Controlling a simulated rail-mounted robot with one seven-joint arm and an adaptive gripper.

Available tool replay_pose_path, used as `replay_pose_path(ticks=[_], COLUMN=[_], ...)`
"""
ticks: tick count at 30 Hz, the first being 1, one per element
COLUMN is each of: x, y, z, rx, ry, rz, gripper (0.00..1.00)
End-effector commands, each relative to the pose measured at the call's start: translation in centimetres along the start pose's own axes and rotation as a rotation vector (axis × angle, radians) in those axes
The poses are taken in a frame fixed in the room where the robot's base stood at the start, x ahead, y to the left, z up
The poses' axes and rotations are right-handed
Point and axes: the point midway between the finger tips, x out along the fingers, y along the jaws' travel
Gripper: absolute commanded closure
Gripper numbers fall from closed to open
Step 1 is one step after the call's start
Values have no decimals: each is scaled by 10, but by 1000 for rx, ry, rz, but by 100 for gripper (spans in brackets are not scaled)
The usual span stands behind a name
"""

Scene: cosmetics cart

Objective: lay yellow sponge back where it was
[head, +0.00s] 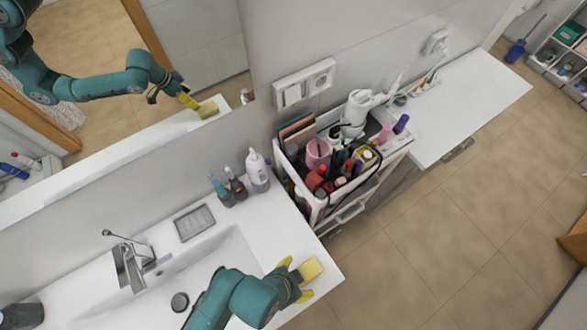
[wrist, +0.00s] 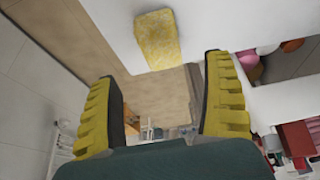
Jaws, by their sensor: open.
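The yellow sponge (head: 311,269) lies at the right end of the white sink counter, near its front corner. In the wrist view the sponge (wrist: 158,40) shows on the white surface close to its edge, ahead of and between the two fingertips. My gripper (head: 296,280) is just left of the sponge, with its yellow fingers spread. In the wrist view my gripper (wrist: 161,70) is open with clear space between the fingers. No finger visibly presses on the sponge. The exact gap between them is hard to tell.
The sink basin (head: 215,265) and tap (head: 135,262) are to the left. Several bottles (head: 258,172) stand at the back of the counter. A full cosmetics cart (head: 313,211) stands beyond its right end. A mirror (head: 195,45) reflects my arm. Floor (head: 440,255) is open at right.

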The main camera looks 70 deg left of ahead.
Motion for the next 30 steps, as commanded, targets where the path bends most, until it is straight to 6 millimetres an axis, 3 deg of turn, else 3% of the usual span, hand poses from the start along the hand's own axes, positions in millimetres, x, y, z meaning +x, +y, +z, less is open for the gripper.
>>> replay_pose_path(ticks=[6, 14, 17, 20, 23, 24, 26, 27, 29, 30], x=[-26, -27, -31, -48, -92, -117, -159, -191, -242, -277], y=[0, 0, -4, -12, 0, 12, 35, 52, 82, 101], z=[0, 0, -19, -83, -178, -215, -263, -290, -323, -339], rx=[-1, 0, 18, 67, 124, 140, 155, 160, 163, 159], ry=[0, 1, 44, 197, 454, 568, 734, 846, 1010, 1114], rz=[1, 1, -20, -76, -122, -125, -111, -93, -48, -11], gripper=[17, 17, 17, 17, 17, 17, 17, 17, 17, 17])
